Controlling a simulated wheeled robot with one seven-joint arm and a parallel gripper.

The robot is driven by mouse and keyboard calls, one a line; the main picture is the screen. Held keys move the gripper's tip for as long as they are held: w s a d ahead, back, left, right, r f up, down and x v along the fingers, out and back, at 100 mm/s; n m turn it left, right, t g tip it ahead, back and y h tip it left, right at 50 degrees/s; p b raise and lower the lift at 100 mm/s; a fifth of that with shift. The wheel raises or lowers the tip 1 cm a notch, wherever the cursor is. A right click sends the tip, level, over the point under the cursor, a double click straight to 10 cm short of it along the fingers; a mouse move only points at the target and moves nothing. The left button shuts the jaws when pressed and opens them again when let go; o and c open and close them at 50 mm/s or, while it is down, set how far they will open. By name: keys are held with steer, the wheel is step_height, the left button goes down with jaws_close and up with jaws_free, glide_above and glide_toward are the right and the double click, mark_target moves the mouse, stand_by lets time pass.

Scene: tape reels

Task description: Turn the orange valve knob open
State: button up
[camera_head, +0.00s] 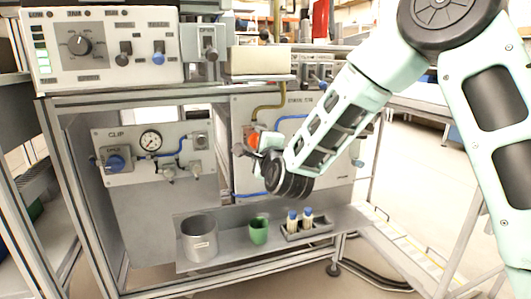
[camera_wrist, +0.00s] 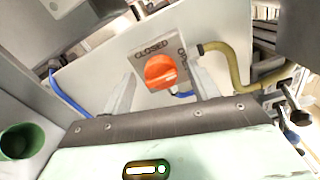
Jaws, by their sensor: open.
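The orange valve knob (camera_wrist: 160,71) sits on a pale plate in the wrist view, with "CLOSED" printed above it and a partly cut "OP…" at its right. I cannot tell which label the knob points to. In the head view the orange knob (camera_head: 253,139) shows on the back panel, partly hidden by my gripper (camera_head: 257,149). In the wrist view my gripper (camera_wrist: 163,80) is open, one finger on each side of the knob, with gaps visible on both sides. Whether the fingertips reach the knob's depth is unclear.
A yellow-brown hose (camera_wrist: 230,70) runs right of the knob, and a blue hose (camera_wrist: 68,97) lies left. Below, a shelf (camera_head: 220,254) holds a metal cup (camera_head: 199,240), a green cup (camera_head: 258,233) and small blue-capped bottles (camera_head: 292,223). A gauge panel (camera_head: 125,172) stands left.

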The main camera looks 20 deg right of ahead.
steer(key=s+b, duration=1)
steer(key=s, duration=0.7)
steer(key=shift+b, duration=0.4)
